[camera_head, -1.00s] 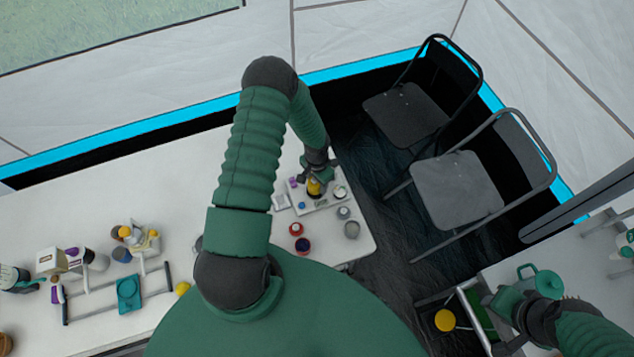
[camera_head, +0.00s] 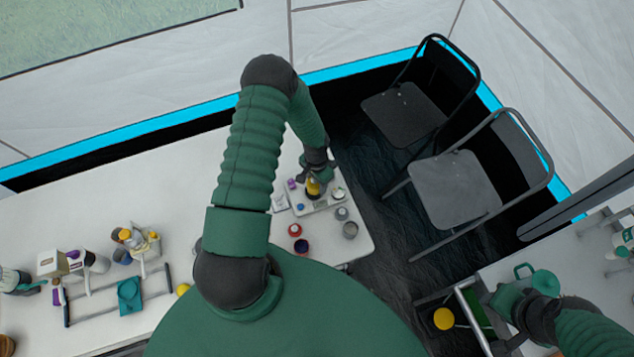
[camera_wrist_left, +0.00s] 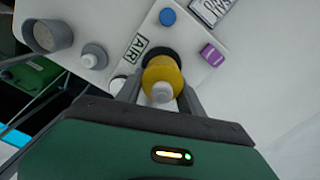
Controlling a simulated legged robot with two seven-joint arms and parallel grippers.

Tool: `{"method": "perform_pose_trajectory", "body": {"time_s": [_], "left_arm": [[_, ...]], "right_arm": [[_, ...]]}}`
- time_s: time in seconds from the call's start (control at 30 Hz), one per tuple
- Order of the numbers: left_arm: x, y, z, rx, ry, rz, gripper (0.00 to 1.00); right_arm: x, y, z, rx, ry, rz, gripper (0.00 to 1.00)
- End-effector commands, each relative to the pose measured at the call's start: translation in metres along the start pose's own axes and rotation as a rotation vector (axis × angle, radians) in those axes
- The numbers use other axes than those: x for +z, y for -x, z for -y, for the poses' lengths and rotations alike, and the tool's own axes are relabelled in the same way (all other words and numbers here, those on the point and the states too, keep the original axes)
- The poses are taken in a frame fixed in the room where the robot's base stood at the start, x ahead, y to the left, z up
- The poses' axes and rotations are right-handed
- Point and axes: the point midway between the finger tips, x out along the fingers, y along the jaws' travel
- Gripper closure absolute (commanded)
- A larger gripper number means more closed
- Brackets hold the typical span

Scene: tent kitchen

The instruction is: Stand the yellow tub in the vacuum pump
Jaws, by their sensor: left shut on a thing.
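The yellow tub (camera_wrist_left: 164,78) with a pale knob on top is between the fingers of my left gripper (camera_wrist_left: 157,95), which is shut on it. In the head view the yellow tub (camera_head: 313,187) shows small, under my left gripper (camera_head: 316,178). The vacuum pump (camera_wrist_left: 112,55) is a white panel-like body with an "AIR" label, a blue knob and a purple block. In the head view the pump (camera_head: 322,204) lies at the right part of the table. A dark round opening shows just at the tub's far side; whether the tub sits in it I cannot tell. My right gripper (camera_head: 512,304) is at lower right, its fingers unclear.
Two folding chairs (camera_head: 455,188) stand to the right. A teal pitcher (camera_head: 545,283) is by my right gripper. A rack and several containers fill the table's left.

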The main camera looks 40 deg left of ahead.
Motion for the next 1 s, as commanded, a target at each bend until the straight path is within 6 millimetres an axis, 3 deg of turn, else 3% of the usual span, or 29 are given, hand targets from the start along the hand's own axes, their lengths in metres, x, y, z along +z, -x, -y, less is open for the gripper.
{"method": "perform_pose_trajectory", "body": {"time_s": [1.0], "left_arm": [[0.001,-0.009,-0.001,-0.001,0.000,-0.001,0.83]], "right_arm": [[0.002,-0.008,0.000,0.000,0.000,0.000,0.64]]}}
